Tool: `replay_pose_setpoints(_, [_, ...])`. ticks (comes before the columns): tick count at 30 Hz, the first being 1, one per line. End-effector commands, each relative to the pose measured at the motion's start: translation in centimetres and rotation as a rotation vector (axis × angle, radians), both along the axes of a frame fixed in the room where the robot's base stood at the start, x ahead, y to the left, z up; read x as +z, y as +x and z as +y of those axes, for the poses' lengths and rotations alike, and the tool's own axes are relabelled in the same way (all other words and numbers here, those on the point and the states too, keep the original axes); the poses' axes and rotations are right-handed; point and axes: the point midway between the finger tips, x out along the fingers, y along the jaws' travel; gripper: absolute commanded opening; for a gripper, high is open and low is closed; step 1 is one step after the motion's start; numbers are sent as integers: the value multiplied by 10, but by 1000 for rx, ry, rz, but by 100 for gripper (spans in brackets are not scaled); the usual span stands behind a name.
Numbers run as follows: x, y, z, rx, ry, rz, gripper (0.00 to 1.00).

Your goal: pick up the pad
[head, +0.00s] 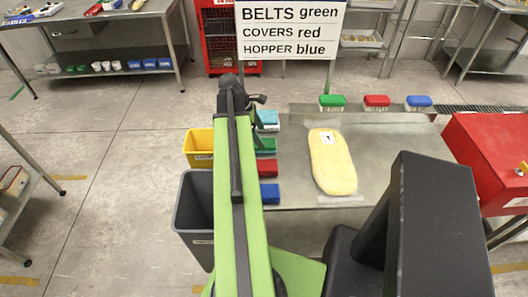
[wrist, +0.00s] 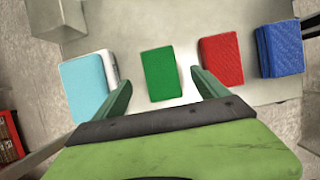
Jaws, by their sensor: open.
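Several pads lie in a row along the left side of the metal table (head: 375,160): a light blue one with a white layer (head: 268,118), a green one (head: 265,146), a red one (head: 267,168) and a dark blue one (head: 269,193). In the wrist view, my gripper (wrist: 160,80) is open, its two green fingers apart. The green pad (wrist: 159,73) shows between the fingertips with a gap on each side. The light blue pad (wrist: 86,84) is left of the fingers; the red (wrist: 221,61) and dark blue (wrist: 280,49) pads are right. My arm partly covers the row in the head view.
A sign (head: 290,31) reads belts green, covers red, hopper blue. A yellow oblong piece (head: 332,165) lies mid-table. Green (head: 332,101), red (head: 376,101) and blue (head: 418,101) brushes stand behind. Yellow (head: 197,146) and grey (head: 190,205) bins are left, a red box (head: 490,150) right.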

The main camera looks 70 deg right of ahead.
Motion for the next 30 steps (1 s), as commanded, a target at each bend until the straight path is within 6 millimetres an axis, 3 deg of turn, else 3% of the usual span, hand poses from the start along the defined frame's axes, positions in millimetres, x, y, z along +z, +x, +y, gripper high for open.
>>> replay_pose_setpoints(5, [-7, -1, 0, 0, 0, 0, 84])
replay_pose_setpoints(13, [-50, -11, -3, -1, 0, 0, 84])
replay_pose_setpoints(30, [-51, -13, -5, -1, 0, 0, 84])
